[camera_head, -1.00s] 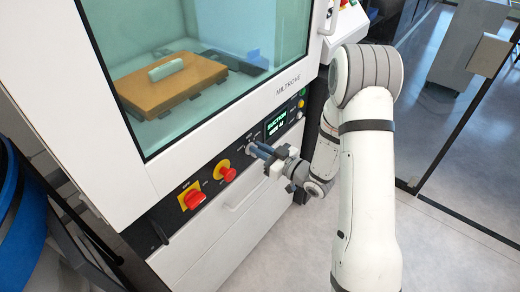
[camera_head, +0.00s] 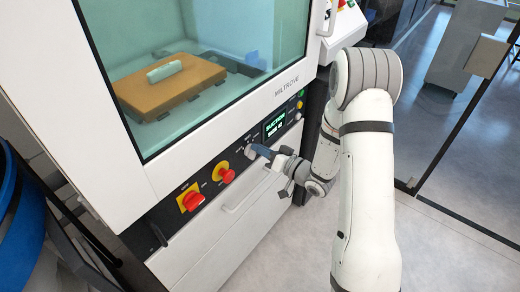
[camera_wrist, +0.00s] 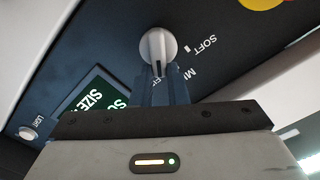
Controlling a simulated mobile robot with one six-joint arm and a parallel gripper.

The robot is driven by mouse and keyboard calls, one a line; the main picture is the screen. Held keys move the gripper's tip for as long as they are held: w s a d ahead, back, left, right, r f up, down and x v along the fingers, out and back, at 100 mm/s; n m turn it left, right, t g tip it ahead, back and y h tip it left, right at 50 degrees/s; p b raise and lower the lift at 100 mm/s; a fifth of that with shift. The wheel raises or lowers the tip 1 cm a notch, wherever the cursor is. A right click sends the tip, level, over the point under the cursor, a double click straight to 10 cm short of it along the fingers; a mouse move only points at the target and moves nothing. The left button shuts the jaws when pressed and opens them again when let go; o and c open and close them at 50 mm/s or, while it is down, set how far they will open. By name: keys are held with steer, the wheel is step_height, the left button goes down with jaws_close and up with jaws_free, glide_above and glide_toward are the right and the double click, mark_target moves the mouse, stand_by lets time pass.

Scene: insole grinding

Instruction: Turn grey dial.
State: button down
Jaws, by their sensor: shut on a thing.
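The grey dial (camera_wrist: 158,46) is on the dark control panel (camera_wrist: 100,50) of the machine, with printed words such as SOFT around it. In the head view the dial (camera_head: 250,151) is small, left of the green display. My gripper (camera_wrist: 163,72) has its blue fingers shut on the dial, one on each side of it. In the head view my gripper (camera_head: 257,151) reaches the panel from the right. The fingers partly hide the labels below the dial.
A drawer handle (camera_head: 245,194) is below. Behind the window, a light block lies on a brown board (camera_head: 170,85).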

steer(key=shift+w+d+f+m, duration=0.1)
steer(key=shift+w+d+m, duration=0.05)
steer(key=shift+m, duration=0.65)
steer(key=c, duration=1.4)
jaws_free()
steer(key=shift+c, duration=0.2)
steer(key=v, duration=0.7)
steer(key=shift+s+d+b, duration=0.25)
steer(key=shift+d+b, duration=0.05)
steer(key=shift+d, duration=0.05)
